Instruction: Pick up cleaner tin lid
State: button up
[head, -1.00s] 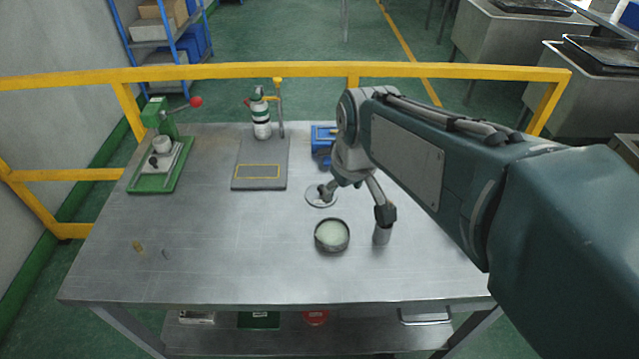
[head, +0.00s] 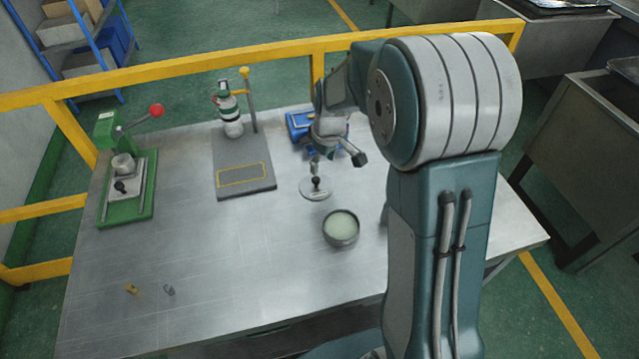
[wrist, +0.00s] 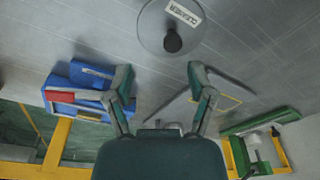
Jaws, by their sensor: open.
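The cleaner tin lid (head: 313,193) is a flat grey disc with a black knob, lying on the metal table. In the wrist view the lid (wrist: 155,22) shows at the top, with a white CLEANER label and the knob towards me. My gripper (head: 338,163) is open and empty, apart from the lid, and appears just behind and above it in the head view. In the wrist view my gripper (wrist: 160,75) has its fingers spread wide, with the lid beyond their tips. The open round tin (head: 341,228) with pale contents stands in front of the lid.
A blue object (head: 299,125) sits behind my gripper. A grey board (head: 240,165) with a bottle stand is left of it, and a green press (head: 125,200) farther left. Two small pieces lie front left. A yellow rail (head: 190,68) runs behind the table.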

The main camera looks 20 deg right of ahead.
aim_at(313, 180)
jog(key=shift+a+f, duration=0.15)
jog(key=shift+f, duration=0.4)
jog(key=shift+a+f, duration=0.2)
jog(key=shift+a, duration=0.1)
jog(key=f, duration=0.1)
jog(key=a+f, duration=0.1)
jog(key=f, duration=0.2)
jog(key=shift+a+f, duration=0.35)
jog(key=shift+a, duration=0.05)
jog(key=shift+d+f, duration=0.2)
jog(key=shift+d, duration=0.6)
jog(key=shift+a, duration=0.15)
jog(key=c, duration=0.8)
jog(key=shift+a, duration=0.25)
grip_shut()
jog(key=shift+a, duration=0.15)
